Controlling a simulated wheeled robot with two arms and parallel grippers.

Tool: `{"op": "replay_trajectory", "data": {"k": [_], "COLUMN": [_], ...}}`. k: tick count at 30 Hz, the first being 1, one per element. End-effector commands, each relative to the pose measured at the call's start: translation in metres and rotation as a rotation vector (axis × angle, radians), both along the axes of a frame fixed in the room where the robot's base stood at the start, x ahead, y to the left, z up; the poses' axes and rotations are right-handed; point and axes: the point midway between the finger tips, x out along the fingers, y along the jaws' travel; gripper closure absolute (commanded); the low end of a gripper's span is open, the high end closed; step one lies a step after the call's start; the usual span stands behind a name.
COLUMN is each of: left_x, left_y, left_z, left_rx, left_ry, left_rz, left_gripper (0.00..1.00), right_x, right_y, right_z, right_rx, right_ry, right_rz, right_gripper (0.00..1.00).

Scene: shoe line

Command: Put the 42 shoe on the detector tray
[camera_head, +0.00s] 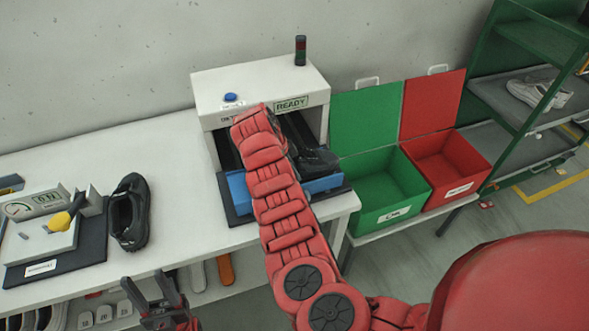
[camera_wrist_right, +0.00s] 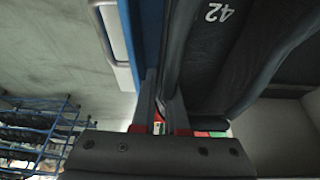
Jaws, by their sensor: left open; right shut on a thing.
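A dark shoe (camera_head: 315,157) is at the blue detector tray (camera_head: 238,190), in the mouth of the white machine; my right arm covers part of it. In the right wrist view the shoe (camera_wrist_right: 245,60) shows the number 42. My right gripper (camera_wrist_right: 164,88) is shut on the shoe's edge, beside the blue tray (camera_wrist_right: 148,30). I cannot tell whether the sole rests on the tray. In the head view my right arm hides this gripper. My left gripper (camera_head: 156,292) is open and empty at the table's front edge.
Another black shoe (camera_head: 130,212) lies on the white table (camera_head: 185,160), near a testing device (camera_head: 45,235). The machine (camera_head: 215,95) has a READY sign. A green bin (camera_head: 385,190) and a red bin (camera_head: 448,168) stand to its right, before a green rack (camera_head: 490,95).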

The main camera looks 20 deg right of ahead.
Motion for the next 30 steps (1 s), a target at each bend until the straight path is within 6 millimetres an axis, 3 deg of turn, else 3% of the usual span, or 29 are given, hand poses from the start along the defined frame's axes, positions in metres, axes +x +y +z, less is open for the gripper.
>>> {"op": "replay_trajectory", "data": {"k": [10,11,12,24,25,30], "left_x": [0.0,0.0,0.0,0.0,0.0,0.0], "left_y": [0.0,0.0,0.0,0.0,0.0,0.0], "left_z": [-0.008,-0.006,-0.006,0.003,-0.003,-0.021], "left_rx": [0.0,0.0,0.0,0.0,0.0,0.0], "left_ry": [0.0,0.0,0.0,0.0,0.0,0.0], "left_rz": [0.0,0.0,0.0,0.0,0.0,0.0], "left_gripper": [0.5,0.5,0.5,0.5,0.5,0.5], "right_x": [0.001,0.001,0.001,0.001,0.002,0.003], "right_y": [0.0,0.0,0.0,0.001,0.002,0.016], "right_z": [-0.004,-0.002,-0.002,0.005,0.004,0.033], "right_rx": [0.0,0.001,0.001,0.001,0.001,0.004], "right_ry": [-0.005,-0.004,-0.004,-0.001,-0.004,-0.009], "right_rz": [0.001,0.002,0.002,0.002,0.003,0.003], "right_gripper": [1.0,0.83,0.76,0.76,0.76,0.76]}}
